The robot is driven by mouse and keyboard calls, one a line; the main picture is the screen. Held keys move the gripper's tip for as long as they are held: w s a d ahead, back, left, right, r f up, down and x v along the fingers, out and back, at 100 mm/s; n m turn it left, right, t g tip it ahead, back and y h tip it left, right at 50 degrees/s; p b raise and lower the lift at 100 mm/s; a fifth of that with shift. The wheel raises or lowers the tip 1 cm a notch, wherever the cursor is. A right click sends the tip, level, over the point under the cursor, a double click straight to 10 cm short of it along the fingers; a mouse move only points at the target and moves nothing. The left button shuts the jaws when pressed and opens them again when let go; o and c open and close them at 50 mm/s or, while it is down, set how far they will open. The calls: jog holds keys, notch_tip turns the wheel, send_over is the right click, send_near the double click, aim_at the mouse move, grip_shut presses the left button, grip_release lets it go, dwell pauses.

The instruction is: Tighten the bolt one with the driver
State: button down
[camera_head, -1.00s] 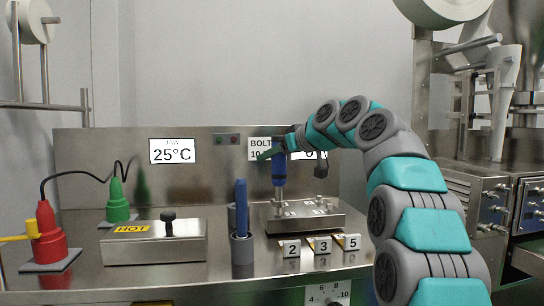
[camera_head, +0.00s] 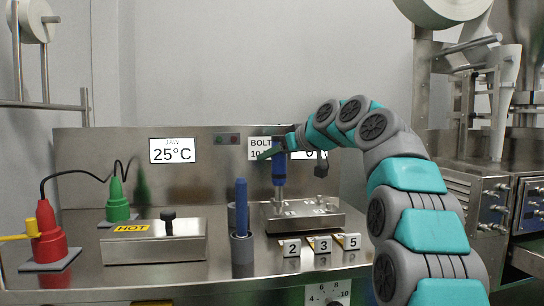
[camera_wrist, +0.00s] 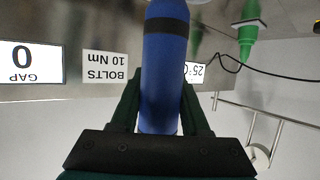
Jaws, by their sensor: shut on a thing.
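My gripper (camera_wrist: 160,120) is shut on the blue driver (camera_wrist: 165,65), which has a dark band and fills the middle of the wrist view. In the head view the driver (camera_head: 279,170) stands upright, its shaft pointing down at the left part of a metal block (camera_head: 330,221). Small bolts (camera_head: 320,201) show on top of the block. The driver's tip is at the block's top near its left end; I cannot tell whether it sits in a bolt. The bolt under it is hidden.
Number tags 2, 3 and 5 (camera_head: 323,245) stand before the block. A blue-handled tool (camera_head: 241,207) stands in a holder to the left. A box marked HOT (camera_head: 152,243), a red plug (camera_head: 48,237) and a green plug (camera_head: 117,203) are further left. A panel (camera_head: 210,170) stands behind.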

jog(key=shift+f+b, duration=1.25)
dwell(1.9)
jog(key=shift+r, duration=0.15)
